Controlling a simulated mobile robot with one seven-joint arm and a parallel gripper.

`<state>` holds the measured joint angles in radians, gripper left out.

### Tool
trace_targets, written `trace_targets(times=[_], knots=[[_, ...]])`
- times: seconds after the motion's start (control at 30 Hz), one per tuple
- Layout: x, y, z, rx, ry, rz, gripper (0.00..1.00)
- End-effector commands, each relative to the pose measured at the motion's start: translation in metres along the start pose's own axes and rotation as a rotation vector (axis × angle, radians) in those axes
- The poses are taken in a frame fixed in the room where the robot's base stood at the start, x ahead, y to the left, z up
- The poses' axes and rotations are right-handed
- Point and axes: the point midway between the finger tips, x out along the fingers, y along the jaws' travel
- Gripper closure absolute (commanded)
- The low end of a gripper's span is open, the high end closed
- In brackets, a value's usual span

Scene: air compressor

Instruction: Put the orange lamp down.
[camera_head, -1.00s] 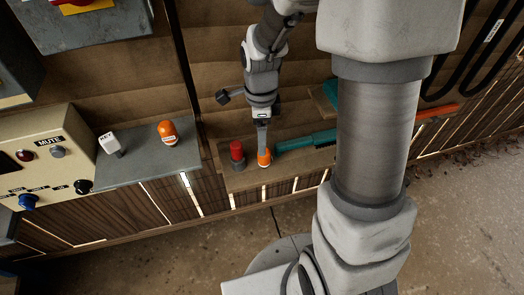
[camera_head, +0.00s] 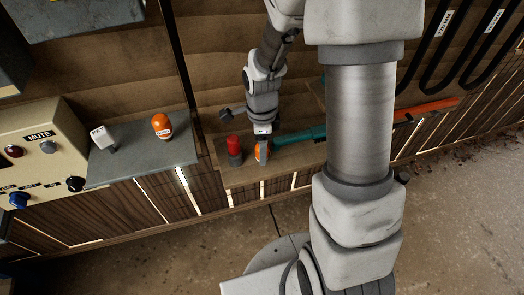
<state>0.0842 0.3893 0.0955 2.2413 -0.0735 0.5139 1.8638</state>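An orange lamp (camera_head: 261,152) with a pale mark is at the fingertips of my gripper (camera_head: 262,141), low over the wooden ledge (camera_head: 240,177). My gripper points down and appears shut on the lamp; the fingers are small and partly hidden. I cannot tell whether the lamp's base touches the ledge. A second orange lamp (camera_head: 162,126) with a white label sits on the grey shelf (camera_head: 150,158) at the left, apart from my gripper.
A red-topped cylinder (camera_head: 234,150) stands close to the left of my gripper. A teal tool (camera_head: 300,137) lies to the right. A white key-like piece (camera_head: 103,136) and the mute panel (camera_head: 35,145) are at the left. An orange bar (camera_head: 430,108) lies farther right.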

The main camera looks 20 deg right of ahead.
Motion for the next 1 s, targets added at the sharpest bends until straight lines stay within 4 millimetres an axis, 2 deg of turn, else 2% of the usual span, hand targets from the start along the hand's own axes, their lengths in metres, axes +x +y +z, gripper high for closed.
trace_targets(times=[0.03, 0.3, 0.37, 0.77, 0.87, 1.0], knots=[[0.0, 0.0, 0.0, 0.0, 0.0, 0.0, 0.44], [0.0, 0.0, 0.0, 0.0, 0.0, 0.0, 0.93], [0.0, 0.0, 0.0, 0.0, 0.0, 0.0, 1.0], [-0.007, -0.001, 0.0, -0.001, 0.0, -0.002, 1.0], [-0.018, -0.001, 0.0, -0.001, 0.0, -0.004, 1.0], [-0.044, -0.001, 0.0, 0.0, -0.001, -0.006, 1.0]])
